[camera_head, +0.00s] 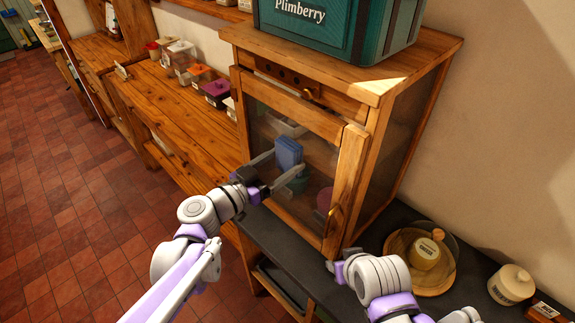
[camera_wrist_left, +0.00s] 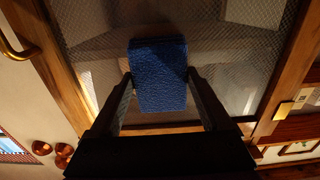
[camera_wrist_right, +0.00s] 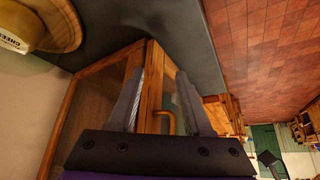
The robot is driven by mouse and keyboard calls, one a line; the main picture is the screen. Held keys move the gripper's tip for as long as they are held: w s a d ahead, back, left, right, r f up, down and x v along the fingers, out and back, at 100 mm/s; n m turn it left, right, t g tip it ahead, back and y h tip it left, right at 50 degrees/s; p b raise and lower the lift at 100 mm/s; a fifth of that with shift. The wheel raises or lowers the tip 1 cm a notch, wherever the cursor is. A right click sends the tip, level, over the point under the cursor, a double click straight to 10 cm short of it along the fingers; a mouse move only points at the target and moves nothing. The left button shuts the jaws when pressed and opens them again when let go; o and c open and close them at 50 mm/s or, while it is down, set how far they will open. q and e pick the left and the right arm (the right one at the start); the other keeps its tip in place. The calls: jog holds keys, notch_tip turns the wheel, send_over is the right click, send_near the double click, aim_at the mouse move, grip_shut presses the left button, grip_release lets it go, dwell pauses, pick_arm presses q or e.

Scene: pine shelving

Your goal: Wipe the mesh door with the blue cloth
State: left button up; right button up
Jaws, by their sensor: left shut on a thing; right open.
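The mesh door (camera_head: 262,120) is a wooden frame with fine mesh on the front of a pine cabinet; it looks shut. My left gripper (camera_head: 285,165) is shut on the folded blue cloth (camera_head: 288,152), in front of the lower middle of the mesh. In the left wrist view the cloth (camera_wrist_left: 158,65) stands between the two fingers, facing the mesh (camera_wrist_left: 215,55). I cannot tell whether it touches.
A teal Plimberry box (camera_head: 330,25) stands on the cabinet top. Several small containers (camera_head: 200,75) stand on the wooden bench at left.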

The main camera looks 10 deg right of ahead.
aim_at(267, 129)
pick_arm(q)
jog(key=shift+w+a, duration=0.9)
jog(key=shift+w, duration=0.35)
jog(key=shift+w+a, duration=0.85)
jog(key=shift+w, duration=0.35)
jog(key=shift+w+a, duration=0.9)
jog(key=shift+w, duration=0.35)
jog(key=shift+r, duration=1.3)
jog(key=shift+s+d+r, duration=0.1)
jog(key=shift+s+d, duration=1.25)
jog(key=shift+s, duration=0.55)
jog(key=shift+s+d+f, duration=0.1)
jog(key=shift+s+d, duration=1.3)
jog(key=shift+s, duration=0.45)
jog(key=shift+s+d+r, duration=0.1)
jog(key=shift+s+d, duration=1.25)
jog(key=shift+s, duration=0.55)
jog(key=shift+w, duration=0.1)
jog(key=shift+w+a, duration=1.4)
jog(key=shift+w, duration=0.45)
jog(key=shift+w+a, duration=1.35)
jog(key=shift+w, duration=0.5)
jog(key=shift+w+a, duration=1.4)
jog(key=shift+w, duration=0.45)
